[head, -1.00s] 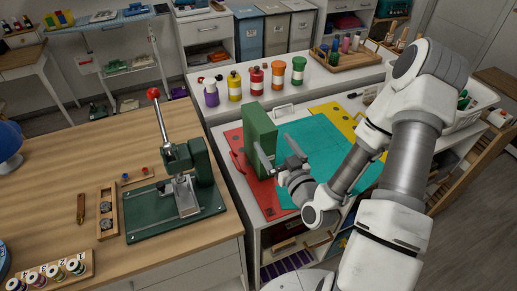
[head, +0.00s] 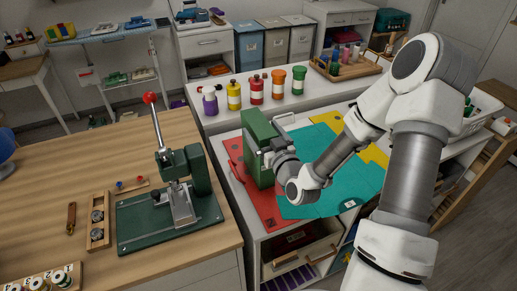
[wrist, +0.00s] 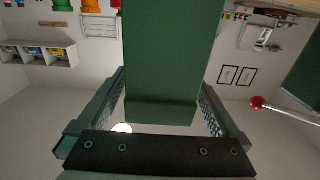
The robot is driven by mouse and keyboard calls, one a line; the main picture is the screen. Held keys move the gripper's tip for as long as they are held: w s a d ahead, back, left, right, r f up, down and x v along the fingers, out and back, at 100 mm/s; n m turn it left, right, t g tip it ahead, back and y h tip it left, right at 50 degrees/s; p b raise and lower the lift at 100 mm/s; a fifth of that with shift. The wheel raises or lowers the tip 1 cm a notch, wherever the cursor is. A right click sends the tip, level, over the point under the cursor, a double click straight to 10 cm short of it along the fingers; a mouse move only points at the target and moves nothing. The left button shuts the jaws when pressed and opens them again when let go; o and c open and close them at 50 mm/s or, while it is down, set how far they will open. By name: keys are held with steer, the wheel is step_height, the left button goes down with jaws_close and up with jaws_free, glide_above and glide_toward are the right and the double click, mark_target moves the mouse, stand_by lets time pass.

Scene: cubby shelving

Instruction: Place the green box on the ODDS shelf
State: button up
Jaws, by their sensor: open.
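The green box (head: 259,143) stands upright on the red mat (head: 236,152) on top of the low cubby unit. My gripper (head: 268,147) is at the box's near right side, its jaws open. In the wrist view the box (wrist: 170,50) fills the space between the two fingers of my gripper (wrist: 164,85); I cannot tell whether either finger touches it. Open compartments (head: 305,252) show under the worktop, partly hidden by my arm. No ODDS label is readable.
A teal mat (head: 325,190) and a yellow mat (head: 377,153) cover the worktop beside the red one. Several paint bottles (head: 255,90) stand on the ledge behind the box. A green press with a red-knobbed lever (head: 150,98) stands on the wooden table at left.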

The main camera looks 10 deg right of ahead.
steer(key=shift+w+a, duration=0.15)
steer(key=shift+w, duration=0.6)
steer(key=shift+w+a, duration=0.15)
steer(key=shift+w, duration=0.55)
steer(key=shift+c, duration=0.3)
steer(key=shift+r, duration=0.1)
jaws_close()
